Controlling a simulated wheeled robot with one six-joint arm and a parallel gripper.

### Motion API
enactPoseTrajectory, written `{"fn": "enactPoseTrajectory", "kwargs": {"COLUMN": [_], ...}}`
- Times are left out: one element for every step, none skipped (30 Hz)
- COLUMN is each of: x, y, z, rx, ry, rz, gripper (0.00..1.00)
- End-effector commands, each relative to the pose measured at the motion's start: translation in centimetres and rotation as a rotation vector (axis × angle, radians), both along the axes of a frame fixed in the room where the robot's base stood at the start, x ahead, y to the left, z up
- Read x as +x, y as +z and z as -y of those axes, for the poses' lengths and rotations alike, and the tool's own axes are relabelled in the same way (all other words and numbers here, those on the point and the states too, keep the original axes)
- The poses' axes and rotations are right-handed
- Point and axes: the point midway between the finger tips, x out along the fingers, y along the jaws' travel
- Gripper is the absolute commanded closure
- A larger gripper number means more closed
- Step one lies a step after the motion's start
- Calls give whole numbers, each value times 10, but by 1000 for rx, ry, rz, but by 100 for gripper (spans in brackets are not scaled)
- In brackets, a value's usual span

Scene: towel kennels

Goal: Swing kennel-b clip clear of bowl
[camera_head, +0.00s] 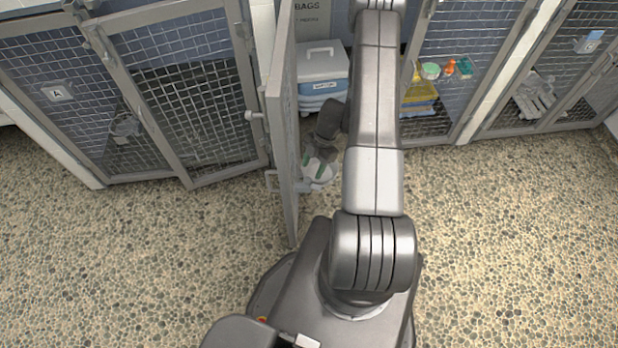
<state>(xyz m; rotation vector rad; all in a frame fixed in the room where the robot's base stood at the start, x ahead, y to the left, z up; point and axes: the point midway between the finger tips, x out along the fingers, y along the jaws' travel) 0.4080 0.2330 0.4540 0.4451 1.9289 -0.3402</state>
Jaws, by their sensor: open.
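A kennel door (285,130) stands swung out and is seen nearly edge-on, just left of my arm. My gripper (319,170) is low beside the right face of this door, its green-marked fingers apart. A pale rounded thing, perhaps the bowl (325,178), shows at the fingers. I cannot tell whether they touch it. No kennel-b label is readable.
Closed mesh kennels stand at left, one with an A tag (57,93), and at right (460,70). A blue and white box (322,75) stands inside the open bay, below a bags sign (312,18). The pebbled floor (510,230) is clear on both sides.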

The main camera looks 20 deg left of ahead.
Motion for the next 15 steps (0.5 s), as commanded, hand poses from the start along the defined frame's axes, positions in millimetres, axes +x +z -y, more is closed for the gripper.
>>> {"fn": "enactPoseTrajectory", "kwargs": {"x": [-5,-7,-9,-11,-12,-14,-15,-16,-17,-17,-18,-18,-18,-19,-19], "y": [-12,-17,-23,-27,-31,-36,-39,-41,-44,-45,-47,-48,-48,-49,-49], "z": [-2,-2,-3,-4,-5,-6,-6,-7,-7,-7,-8,-8,-8,-8,-8], "rx": [-1,-1,-1,-1,-1,0,0,0,0,0,0,0,0,0,0], "ry": [3,1,1,1,1,0,0,0,0,0,0,0,0,0,0], "rz": [-3,-3,-3,-3,-2,-1,-1,-1,-1,-1,-1,0,0,1,1], "gripper": [50,50,50,50,50,50,50,50,50,50,50,50,50,50,50]}}
